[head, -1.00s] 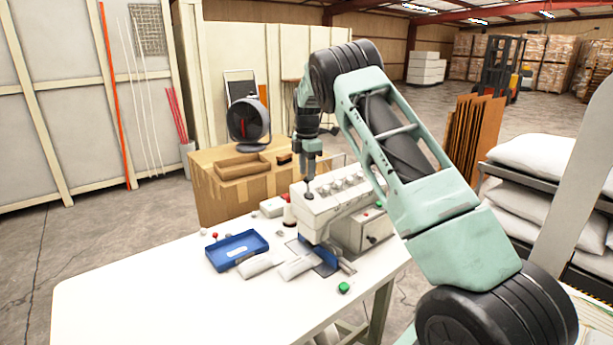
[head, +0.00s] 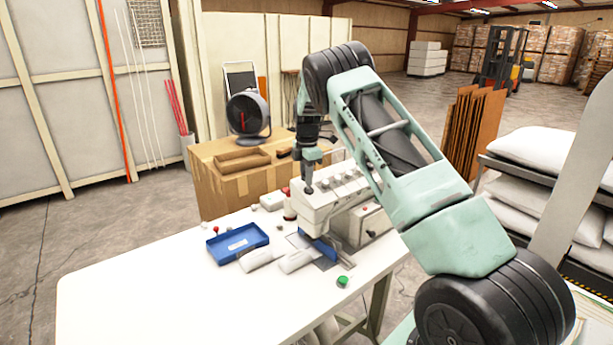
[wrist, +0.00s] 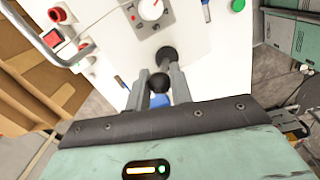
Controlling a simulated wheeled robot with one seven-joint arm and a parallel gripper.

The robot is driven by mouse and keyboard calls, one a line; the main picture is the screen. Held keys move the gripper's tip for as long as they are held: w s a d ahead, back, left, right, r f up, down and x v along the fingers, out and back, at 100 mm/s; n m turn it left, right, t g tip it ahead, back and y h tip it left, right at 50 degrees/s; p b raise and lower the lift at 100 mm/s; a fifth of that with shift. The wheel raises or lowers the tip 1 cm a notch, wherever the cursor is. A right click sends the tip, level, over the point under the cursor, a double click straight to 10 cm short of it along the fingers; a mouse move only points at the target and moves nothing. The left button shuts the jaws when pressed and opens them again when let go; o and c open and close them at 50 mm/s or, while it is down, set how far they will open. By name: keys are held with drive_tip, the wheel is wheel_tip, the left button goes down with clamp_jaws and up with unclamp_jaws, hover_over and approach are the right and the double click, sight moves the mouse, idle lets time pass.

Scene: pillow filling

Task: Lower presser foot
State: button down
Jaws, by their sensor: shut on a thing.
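The white sewing machine (head: 318,203) stands on the white table at its right end, with several knobs along its top. My gripper (head: 308,186) points down over the machine's left end. In the wrist view my gripper (wrist: 160,88) is shut on a black ball knob (wrist: 158,83), which sits between its two grey fingers. A second black ball (wrist: 167,56) shows just beyond the fingertips. The presser foot itself, low on the machine, cannot be made out.
A blue tray (head: 238,244), white cloth pieces (head: 260,258) and a green button (head: 342,281) lie on the table (head: 150,290). A cardboard box (head: 235,190) with a black fan (head: 248,113) stands behind. The table's left half is clear.

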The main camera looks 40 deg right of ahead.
sight(310, 188)
drive_tip(key=shift+s+f+b, duration=0.1)
drive_tip(key=shift+b, duration=0.45)
drive_tip(key=t+b, duration=0.1)
drive_tip(key=b, duration=0.2)
drive_tip(key=s+t+b, duration=0.1)
drive_tip(key=b, duration=0.3)
drive_tip(key=shift+f+t+b, duration=0.3)
drive_tip(key=s+t+b, duration=0.1)
drive_tip(key=t+b, duration=0.1)
drive_tip(key=b, duration=0.6)
drive_tip(key=shift+s+f+b, duration=0.1)
drive_tip(key=shift+b, duration=0.25)
drive_tip(key=t+b, duration=0.1)
drive_tip(key=b, duration=0.4)
drive_tip(key=s+t+b, duration=0.1)
drive_tip(key=t+b, duration=0.1)
drive_tip(key=b, duration=0.3)
drive_tip(key=shift+f+h+b, duration=0.25)
drive_tip(key=shift+h+b, duration=0.05)
drive_tip(key=shift+b, duration=0.05)
drive_tip(key=s+t+b, duration=0.1)
drive_tip(key=b, duration=0.7)
drive_tip(key=shift+f+t, duration=0.15)
drive_tip(key=shift+t, duration=0.15)
drive_tip(key=t+b, duration=0.1)
drive_tip(key=b, duration=0.2)
drive_tip(key=shift+r+b, duration=0.2)
drive_tip(key=shift+b, duration=0.1)
drive_tip(key=shift+s, duration=0.1)
